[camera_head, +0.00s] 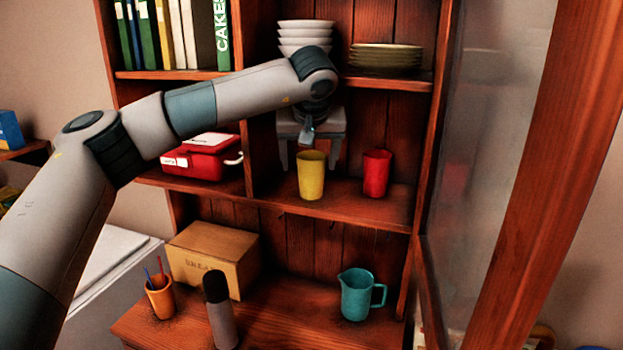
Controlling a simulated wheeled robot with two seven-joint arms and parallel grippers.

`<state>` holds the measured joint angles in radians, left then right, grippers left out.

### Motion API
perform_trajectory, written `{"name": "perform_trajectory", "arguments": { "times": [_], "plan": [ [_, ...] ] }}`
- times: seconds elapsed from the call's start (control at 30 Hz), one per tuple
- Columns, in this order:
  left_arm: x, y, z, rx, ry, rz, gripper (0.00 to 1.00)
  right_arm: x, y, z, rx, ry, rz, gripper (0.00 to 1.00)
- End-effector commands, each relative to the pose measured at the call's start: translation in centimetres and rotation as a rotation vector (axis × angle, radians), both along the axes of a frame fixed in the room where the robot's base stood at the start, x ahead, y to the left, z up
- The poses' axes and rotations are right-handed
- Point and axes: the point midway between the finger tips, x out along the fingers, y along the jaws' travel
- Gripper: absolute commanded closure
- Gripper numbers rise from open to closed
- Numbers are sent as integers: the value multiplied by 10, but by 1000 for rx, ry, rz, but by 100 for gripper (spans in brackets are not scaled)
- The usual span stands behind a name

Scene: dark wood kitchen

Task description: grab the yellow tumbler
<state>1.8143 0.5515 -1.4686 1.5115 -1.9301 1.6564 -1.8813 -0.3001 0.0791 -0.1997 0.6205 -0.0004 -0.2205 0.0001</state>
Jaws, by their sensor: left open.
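The yellow tumbler (311,177) stands upright on the middle shelf of the wooden cabinet. My left gripper (310,162) is open, its two fingers pointing down just behind and above the tumbler. One finger shows to the left of the tumbler's rim and the other to the right. The tumbler hides part of the space between the fingers, and I cannot tell whether they touch it. My right gripper is not in view.
A red tumbler (376,174) stands close on the right. A red box (202,157) is left, beyond a divider. Bowls (304,38) and plates (386,58) sit above. A teal pitcher (358,294), cardboard box (213,258) and orange cup (160,298) stand below. A glass door (490,150) is open at right.

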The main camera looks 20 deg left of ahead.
Motion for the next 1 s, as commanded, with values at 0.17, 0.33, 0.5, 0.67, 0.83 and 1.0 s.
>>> {"name": "perform_trajectory", "arguments": {
  "times": [0.17, 0.33, 0.5, 0.67, 0.83, 1.0],
  "plan": [
    [5, 0, -2, 0, 1, 1, 28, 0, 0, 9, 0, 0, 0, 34],
    [16, 1, -12, 1, 2, 1, 28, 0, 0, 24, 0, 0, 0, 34],
    [27, 4, -28, 0, 3, 1, 28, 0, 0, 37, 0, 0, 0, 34],
    [32, 6, -39, -1, 0, 1, 28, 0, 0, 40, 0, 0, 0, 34],
    [33, 6, -41, -1, 0, 0, 28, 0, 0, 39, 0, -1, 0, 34],
    [33, 6, -40, -1, 0, 1, 28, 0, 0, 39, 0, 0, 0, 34]
  ]
}}
